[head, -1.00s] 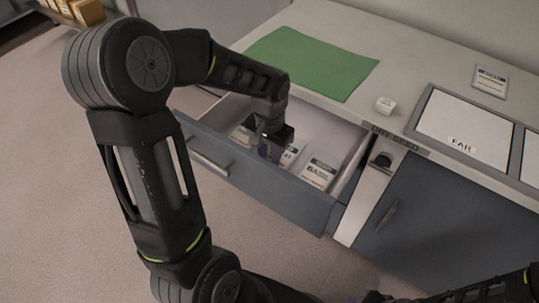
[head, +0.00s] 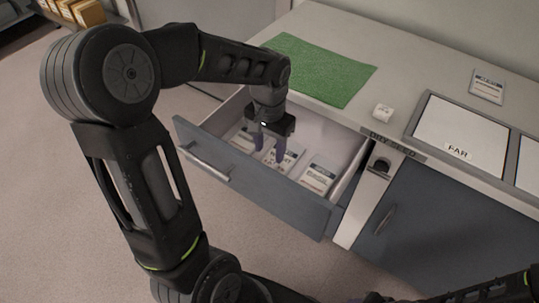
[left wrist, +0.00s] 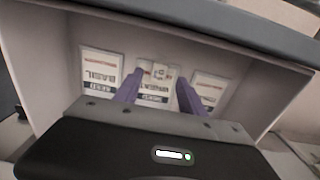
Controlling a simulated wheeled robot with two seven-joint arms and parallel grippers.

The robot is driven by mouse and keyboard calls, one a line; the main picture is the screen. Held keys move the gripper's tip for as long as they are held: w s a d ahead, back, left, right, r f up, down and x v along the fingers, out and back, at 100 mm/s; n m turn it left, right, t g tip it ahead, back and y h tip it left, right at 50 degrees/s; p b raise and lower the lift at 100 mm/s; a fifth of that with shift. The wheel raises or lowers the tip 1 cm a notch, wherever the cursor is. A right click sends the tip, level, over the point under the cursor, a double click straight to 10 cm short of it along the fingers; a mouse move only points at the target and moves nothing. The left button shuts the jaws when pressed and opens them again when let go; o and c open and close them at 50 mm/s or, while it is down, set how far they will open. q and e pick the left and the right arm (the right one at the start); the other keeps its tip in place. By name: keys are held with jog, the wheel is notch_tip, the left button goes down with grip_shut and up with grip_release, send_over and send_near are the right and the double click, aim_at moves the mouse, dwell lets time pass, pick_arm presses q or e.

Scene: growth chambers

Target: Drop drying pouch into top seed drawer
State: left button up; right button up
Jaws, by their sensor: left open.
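The top seed drawer (head: 262,190) is pulled open, with seed packets lying on its floor. My left gripper (head: 269,148) points down into the drawer; its purple fingers are apart. In the left wrist view, a small pale square with a dark mark, apparently the drying pouch (left wrist: 160,72), lies on the middle packet (left wrist: 150,96). It is between the fingers (left wrist: 156,88) in the picture, with no visible grip on it. Of my right arm, only a part shows at the lower right; its gripper is at most a dark sliver at the bottom edge.
A small white block (head: 383,112) stands on the counter by the "DRY SEED" label (head: 393,141). A green mat (head: 322,70), a panel marked "FAR" (head: 463,130) and a packet (head: 488,86) are also there. A closed cabinet door (head: 420,215) is right of the drawer.

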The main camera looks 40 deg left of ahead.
pick_arm(q)
notch_tip(320, 180, up, 8)
jog(key=shift+f+p, duration=0.2)
jog(key=shift+p, duration=0.2)
dwell(0.9)
